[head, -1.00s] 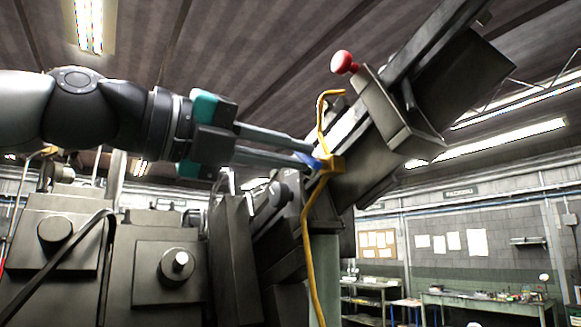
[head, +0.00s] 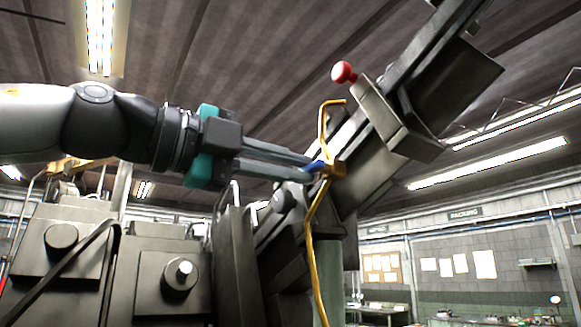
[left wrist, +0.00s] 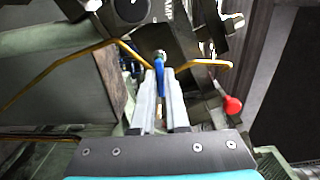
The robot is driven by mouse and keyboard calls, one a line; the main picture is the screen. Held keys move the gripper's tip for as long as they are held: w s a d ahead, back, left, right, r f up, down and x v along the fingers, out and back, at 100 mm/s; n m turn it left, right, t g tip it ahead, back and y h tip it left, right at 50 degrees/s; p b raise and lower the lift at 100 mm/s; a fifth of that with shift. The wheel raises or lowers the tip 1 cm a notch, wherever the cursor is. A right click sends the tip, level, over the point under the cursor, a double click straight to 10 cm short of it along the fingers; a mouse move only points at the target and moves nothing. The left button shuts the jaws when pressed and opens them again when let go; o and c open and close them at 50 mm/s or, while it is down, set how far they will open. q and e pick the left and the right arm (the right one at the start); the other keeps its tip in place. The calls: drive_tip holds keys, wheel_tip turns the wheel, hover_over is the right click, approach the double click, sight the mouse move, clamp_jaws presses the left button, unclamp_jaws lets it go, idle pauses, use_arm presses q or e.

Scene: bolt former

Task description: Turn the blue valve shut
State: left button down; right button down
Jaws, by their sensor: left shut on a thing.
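The blue valve handle (head: 315,166) sits on a yellow pipe (head: 312,240) with a brass-coloured valve body (head: 335,169), on the side of the machine. My left gripper (head: 312,167) comes in from the left and is shut on the blue handle, which its fingertips partly hide. In the left wrist view the blue handle (left wrist: 160,72) runs between the two long fingers of my left gripper (left wrist: 166,75), pointing away from the palm. My right gripper is in neither view.
A red knob (head: 343,72) sticks out of the slanted machine arm (head: 395,120) above the valve. Dark machine housings (head: 165,265) stand below my left arm. A workbench and pinboard (head: 383,268) are far behind at the right.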

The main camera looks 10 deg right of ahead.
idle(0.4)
use_arm(q)
drive_tip(key=c, duration=0.9)
unclamp_jaws()
drive_tip(key=b+v, duration=0.3)
drive_tip(key=v, duration=1.2)
drive_tip(key=shift+a, duration=0.15)
